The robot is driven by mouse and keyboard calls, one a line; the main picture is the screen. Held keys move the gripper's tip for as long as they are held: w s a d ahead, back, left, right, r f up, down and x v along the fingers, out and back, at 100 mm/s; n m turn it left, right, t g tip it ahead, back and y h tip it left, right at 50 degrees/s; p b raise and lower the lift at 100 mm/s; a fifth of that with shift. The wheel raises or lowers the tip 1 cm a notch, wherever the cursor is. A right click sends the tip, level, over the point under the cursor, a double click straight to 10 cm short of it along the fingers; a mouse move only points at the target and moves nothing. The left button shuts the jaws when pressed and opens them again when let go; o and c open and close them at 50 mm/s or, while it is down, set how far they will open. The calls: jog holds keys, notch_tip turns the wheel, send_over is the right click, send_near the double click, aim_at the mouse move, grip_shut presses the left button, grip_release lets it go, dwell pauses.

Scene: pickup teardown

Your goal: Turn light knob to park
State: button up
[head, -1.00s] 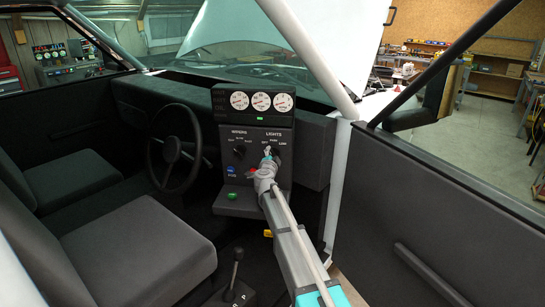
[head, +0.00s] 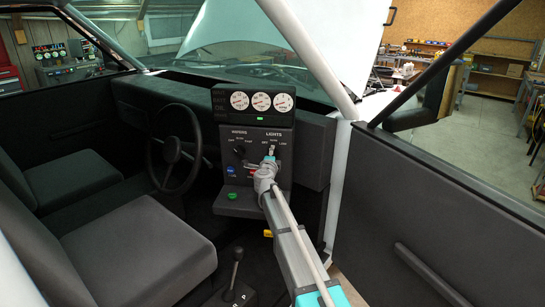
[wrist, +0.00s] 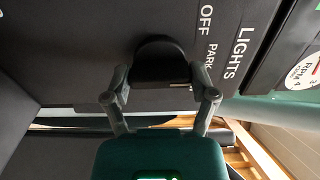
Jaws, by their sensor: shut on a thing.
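The light knob (wrist: 158,58) is a dark rounded knob on the black dash panel (head: 262,190). My gripper (wrist: 160,92) is shut on it, with one finger on each side, in the wrist view. The LIGHTS, OFF and PARK labels (wrist: 208,56) show beside the knob, turned sideways. I cannot tell exactly which label the knob points to. In the head view my gripper (head: 270,158) reaches the panel under the LIGHTS label and hides most of the knob.
A wipers knob (head: 240,150) is left of my gripper, with blue and red buttons below. Three round gauges (head: 261,101) sit above. The steering wheel (head: 175,150) is at left, a gear lever (head: 236,268) below, and the door (head: 430,220) at right.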

jog(key=o, duration=1)
jog(key=shift+o, duration=0.2)
jog(key=s+a, duration=0.1)
jog(key=s, duration=1.1)
jog(key=shift+a, duration=0.3)
